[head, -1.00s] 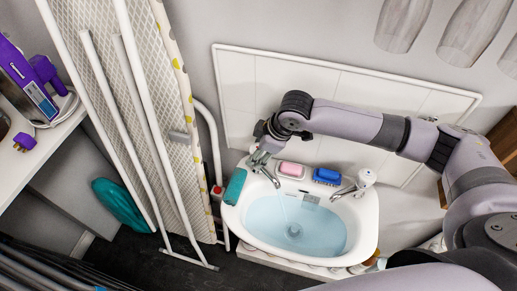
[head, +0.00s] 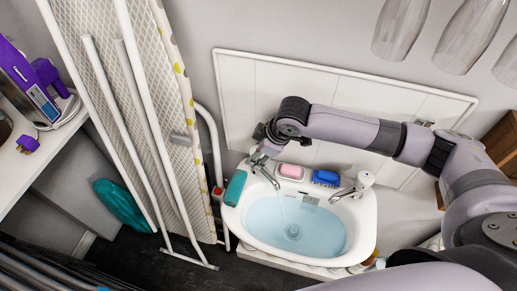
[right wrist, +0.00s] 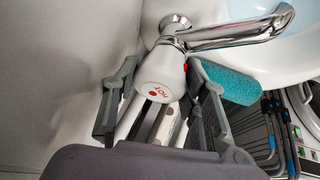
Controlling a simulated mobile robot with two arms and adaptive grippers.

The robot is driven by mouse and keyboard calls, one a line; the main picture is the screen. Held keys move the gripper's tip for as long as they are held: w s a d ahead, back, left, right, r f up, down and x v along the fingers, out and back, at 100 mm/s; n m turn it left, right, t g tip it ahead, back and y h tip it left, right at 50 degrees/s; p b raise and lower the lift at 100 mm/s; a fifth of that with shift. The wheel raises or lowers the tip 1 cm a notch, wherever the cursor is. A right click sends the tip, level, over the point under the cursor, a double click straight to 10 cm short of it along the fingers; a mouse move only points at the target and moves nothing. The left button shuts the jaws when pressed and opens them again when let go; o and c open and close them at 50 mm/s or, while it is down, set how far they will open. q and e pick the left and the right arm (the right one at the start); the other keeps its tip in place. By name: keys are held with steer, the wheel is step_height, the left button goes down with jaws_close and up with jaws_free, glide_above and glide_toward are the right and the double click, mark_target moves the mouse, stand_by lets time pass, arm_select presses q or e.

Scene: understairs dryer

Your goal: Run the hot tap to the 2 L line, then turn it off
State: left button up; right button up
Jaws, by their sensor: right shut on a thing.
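The white basin (head: 230,222) holds pale blue water (head: 310,229). The hot tap (head: 265,175) is at its back left corner, and a thin stream runs from its spout into the water. In the right wrist view the tap's white head (right wrist: 160,72) shows "HOT" and a red dot. My right gripper (head: 259,158) is shut on this head, with one finger on each side; its fingers show in the right wrist view (right wrist: 165,95). I cannot make out a 2 L line. My left gripper is not in view.
A second tap (head: 357,186) stands at the back right. A pink soap bar (head: 291,171), a blue brush (head: 326,178) and a teal sponge (head: 235,187) lie on the rim. An ironing board (head: 150,110) leans left of the basin.

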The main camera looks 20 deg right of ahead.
steer(key=m+p, duration=0.2)
steer(key=m+h+p, duration=0.1)
steer(key=p, duration=0.2)
steer(key=m+t+h+p, duration=0.1)
steer(key=m+p, duration=0.1)
steer(key=p, duration=0.1)
steer(key=shift+a+r+m, duration=0.1)
steer(key=shift+r+m, duration=0.2)
steer(key=shift+f+m+h+p, duration=0.1)
steer(key=shift+m+h+p, duration=0.4)
steer(key=shift+m+p, duration=0.55)
steer(key=shift+f+m+h+p, duration=0.1)
steer(key=shift+m+h+p, duration=0.2)
steer(key=shift+m+p, duration=0.3)
steer(key=o, duration=0.9)
steer(key=v, duration=1.1)
steer(key=shift+s+r, duration=0.15)
steer(key=shift+r, duration=0.25)
